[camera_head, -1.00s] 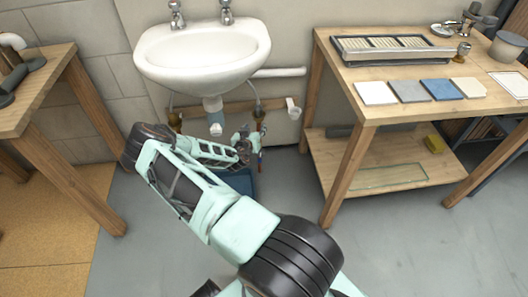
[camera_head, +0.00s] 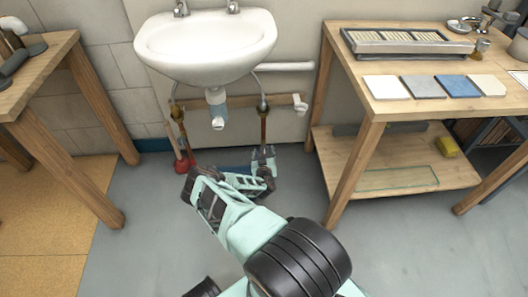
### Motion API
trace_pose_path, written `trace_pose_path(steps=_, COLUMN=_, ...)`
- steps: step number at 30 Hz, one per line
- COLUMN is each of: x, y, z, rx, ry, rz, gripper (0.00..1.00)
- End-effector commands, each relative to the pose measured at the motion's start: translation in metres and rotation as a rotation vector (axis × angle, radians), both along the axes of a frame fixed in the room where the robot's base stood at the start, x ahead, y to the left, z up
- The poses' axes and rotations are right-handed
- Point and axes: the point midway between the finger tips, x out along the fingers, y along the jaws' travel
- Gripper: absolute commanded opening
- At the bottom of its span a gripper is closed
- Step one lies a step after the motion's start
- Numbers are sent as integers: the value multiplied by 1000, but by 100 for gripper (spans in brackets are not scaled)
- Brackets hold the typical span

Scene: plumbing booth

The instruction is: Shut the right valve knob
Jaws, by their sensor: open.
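The right valve knob (camera_head: 263,107) is a small dark fitting under the right side of the sink, at the top of a copper-brown pipe (camera_head: 263,128). The left valve (camera_head: 176,110) sits on a similar pipe under the sink's left side. My gripper (camera_head: 264,151) is open, low in front of the wall, below the right valve and apart from it. Its fingers point up and nothing shows between them. The lower end of the right pipe is partly hidden behind the gripper. The knob's exact turn is too small to tell.
The white sink (camera_head: 207,48) overhangs the valves, with its drain trap (camera_head: 217,105) between them. A wooden workbench (camera_head: 345,165) stands close on the right, another bench (camera_head: 70,130) at left. Grey floor (camera_head: 140,225) is free in front.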

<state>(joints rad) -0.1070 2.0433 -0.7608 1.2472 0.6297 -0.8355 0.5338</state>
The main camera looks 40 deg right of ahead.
Motion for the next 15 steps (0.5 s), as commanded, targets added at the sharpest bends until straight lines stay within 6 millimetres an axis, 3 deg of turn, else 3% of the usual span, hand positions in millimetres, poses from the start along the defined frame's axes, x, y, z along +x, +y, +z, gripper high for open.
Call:
trace_pose_path(steps=6, x=22, y=-16, z=-13, rx=0, ry=-1, rz=0, gripper=47)
trace_pose_path(steps=15, x=28, y=-20, z=-14, rx=0, ry=1, rz=-1, gripper=47)
